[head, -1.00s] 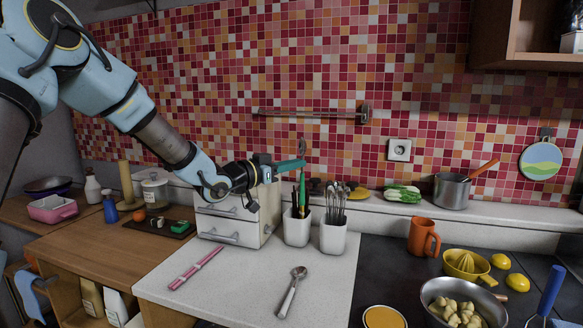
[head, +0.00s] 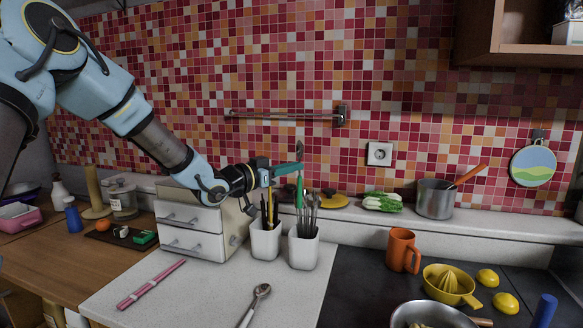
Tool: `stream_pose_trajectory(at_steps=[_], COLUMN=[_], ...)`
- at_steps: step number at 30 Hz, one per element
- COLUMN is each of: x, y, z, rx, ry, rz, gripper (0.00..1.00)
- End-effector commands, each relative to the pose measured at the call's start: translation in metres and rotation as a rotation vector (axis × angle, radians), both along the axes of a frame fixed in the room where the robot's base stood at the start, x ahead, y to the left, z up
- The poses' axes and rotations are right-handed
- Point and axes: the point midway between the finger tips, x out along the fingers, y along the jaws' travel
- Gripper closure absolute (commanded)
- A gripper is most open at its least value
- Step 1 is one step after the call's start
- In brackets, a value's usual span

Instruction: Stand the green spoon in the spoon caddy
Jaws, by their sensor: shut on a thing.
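My gripper (head: 290,169) is shut on the green spoon (head: 299,190) and holds it upright, metal end up and green handle down. The spoon is over the left part of the right white caddy (head: 304,252), which holds several grey-handled utensils. The handle's lower end is close to the caddy's rim among these utensils. I cannot tell whether it is inside or in front of or behind them. The left white caddy (head: 265,243) holds dark and yellow sticks. It stands just left of the right one, below my gripper.
A white drawer box (head: 196,243) stands left of the caddies. A metal spoon (head: 256,300) and pink chopsticks (head: 151,284) lie on the pale counter in front. An orange mug (head: 401,250) is to the right. A rail (head: 285,116) runs along the tiled wall.

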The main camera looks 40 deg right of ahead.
Motion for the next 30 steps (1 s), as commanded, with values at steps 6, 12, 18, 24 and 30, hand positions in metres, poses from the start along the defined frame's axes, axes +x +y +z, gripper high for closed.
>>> stream_pose_trajectory(at_steps=[6,12,18,24,30], x=[0.000,0.000,0.000,0.000,0.000], y=[0.000,0.000,0.000,0.000,0.000], z=[-0.019,-0.034,-0.049,-0.065,-0.080], rx=[0.000,0.000,0.000,0.001,0.001], ry=[0.001,0.002,0.001,0.001,0.001], rz=[0.000,0.000,0.000,0.000,0.001], gripper=[1.00,1.00,1.00,1.00,1.00])
